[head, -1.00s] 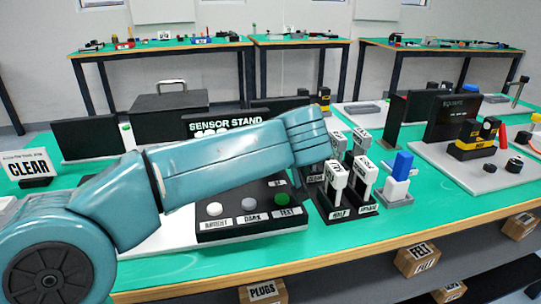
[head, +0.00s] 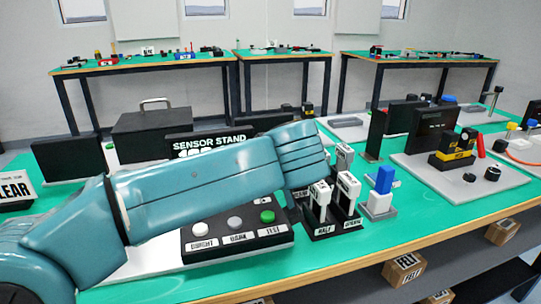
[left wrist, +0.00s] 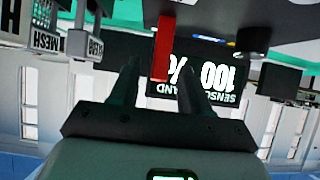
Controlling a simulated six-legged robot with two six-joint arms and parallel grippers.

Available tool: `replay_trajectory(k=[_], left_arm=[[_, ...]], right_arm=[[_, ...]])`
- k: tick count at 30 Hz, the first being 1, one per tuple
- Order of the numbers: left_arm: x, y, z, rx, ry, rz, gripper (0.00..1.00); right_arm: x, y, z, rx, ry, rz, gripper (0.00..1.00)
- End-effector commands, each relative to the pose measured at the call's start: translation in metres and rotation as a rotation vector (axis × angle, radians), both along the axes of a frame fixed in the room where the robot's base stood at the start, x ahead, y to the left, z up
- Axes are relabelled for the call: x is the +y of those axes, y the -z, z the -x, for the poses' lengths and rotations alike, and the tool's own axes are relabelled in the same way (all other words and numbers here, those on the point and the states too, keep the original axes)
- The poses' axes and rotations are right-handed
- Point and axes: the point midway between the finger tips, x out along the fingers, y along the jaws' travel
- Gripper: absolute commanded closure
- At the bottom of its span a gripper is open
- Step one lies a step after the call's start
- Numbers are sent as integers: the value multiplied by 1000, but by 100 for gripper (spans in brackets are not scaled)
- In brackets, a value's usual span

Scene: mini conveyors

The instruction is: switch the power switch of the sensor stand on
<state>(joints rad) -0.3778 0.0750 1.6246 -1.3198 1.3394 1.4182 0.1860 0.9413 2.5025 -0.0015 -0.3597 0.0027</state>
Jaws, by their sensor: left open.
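The sensor stand's black sign panel (head: 208,142) is partly covered by my left arm in the head view. Its black base (head: 240,245) shows in front of the arm, with a white, a grey and a green button (head: 267,216) labelled BRIGHT, DARK and TEST. The left wrist view is upside down and shows the stand's display (left wrist: 225,78) reading 100%. My left gripper (left wrist: 160,75) is open there, its two dark fingers apart. A red bar (left wrist: 163,45) appears between them; I cannot tell whether it is the power switch or how deep the fingers reach. My right gripper is not in view.
White and grey labelled tags (head: 347,190) stand in a black rack just right of the stand. A blue-topped block (head: 384,180) stands beyond it.

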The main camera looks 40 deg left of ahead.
Motion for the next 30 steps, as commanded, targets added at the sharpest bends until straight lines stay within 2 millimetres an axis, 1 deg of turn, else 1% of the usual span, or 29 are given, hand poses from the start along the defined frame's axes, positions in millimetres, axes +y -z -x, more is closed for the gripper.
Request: replay_trajectory(k=[1,3,9,12,18,26,27,28,29,30], left_arm=[[-11,-12,7,-3,6,0,53],[-24,-23,17,-3,8,0,53],[-57,-48,44,-2,6,0,53],[-68,-57,54,-2,4,0,53],[-79,-65,64,-1,-1,0,53],[-80,-65,65,0,-1,0,53],[-80,-65,65,0,-1,0,60],[-80,-65,65,-2,-2,1,69],[-80,-65,65,-6,-6,5,79],[-80,-64,65,-18,-17,15,92]], right_arm=[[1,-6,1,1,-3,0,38],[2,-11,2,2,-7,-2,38],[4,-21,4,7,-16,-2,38],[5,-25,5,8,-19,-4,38],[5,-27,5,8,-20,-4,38],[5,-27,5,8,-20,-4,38],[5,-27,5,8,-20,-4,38],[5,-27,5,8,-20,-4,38],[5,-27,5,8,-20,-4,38],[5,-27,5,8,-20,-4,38]])
